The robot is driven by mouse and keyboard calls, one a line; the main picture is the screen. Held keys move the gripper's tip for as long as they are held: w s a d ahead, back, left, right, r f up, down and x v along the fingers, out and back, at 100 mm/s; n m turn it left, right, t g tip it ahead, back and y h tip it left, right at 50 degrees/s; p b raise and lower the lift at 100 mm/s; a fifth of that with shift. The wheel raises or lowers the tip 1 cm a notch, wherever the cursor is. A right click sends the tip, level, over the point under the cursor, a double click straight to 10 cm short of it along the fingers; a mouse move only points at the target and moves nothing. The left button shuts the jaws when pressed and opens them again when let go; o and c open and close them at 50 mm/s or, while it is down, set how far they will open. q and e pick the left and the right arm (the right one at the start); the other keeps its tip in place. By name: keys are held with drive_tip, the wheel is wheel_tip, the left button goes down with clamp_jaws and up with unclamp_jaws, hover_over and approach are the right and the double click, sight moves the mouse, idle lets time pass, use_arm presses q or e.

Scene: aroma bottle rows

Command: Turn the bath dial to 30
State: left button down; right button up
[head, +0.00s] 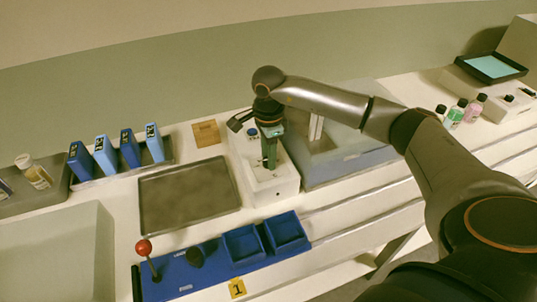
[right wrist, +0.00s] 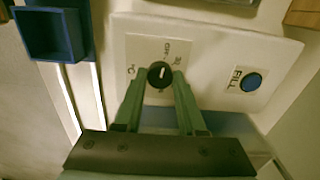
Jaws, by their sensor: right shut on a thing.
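The bath dial (right wrist: 160,74) is a small round black knob with a white pointer line, on a white control box (right wrist: 215,40). Its printed marks include OFF, a °C and what looks like 30; I cannot tell exactly which mark the pointer meets. My right gripper (right wrist: 158,80) has its green fingers on both sides of the dial and is shut on it. In the head view my right gripper (head: 269,164) points down onto the white control box (head: 283,188) and hides the dial. My left gripper is not in view.
A blue FILL button (right wrist: 252,82) sits on the same box. A clear bath tank (head: 345,165) stands right of it, a metal tray (head: 190,195) left. In front is a blue station (head: 210,275) with a red-ball lever (head: 144,248). Bottles (head: 457,112) stand at far right.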

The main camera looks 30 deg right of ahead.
drive_tip(key=shift+m, duration=0.3)
clamp_jaws()
drive_tip(key=m, duration=0.3)
drive_tip(key=shift+m, duration=2.1)
drive_tip(key=o, duration=1)
unclamp_jaws()
drive_tip(key=shift+o, duration=0.2)
wheel_tip(320, 180, up, 13)
drive_tip(key=b, duration=0.1)
drive_tip(key=shift+f, duration=0.2)
drive_tip(key=shift+s, duration=0.1)
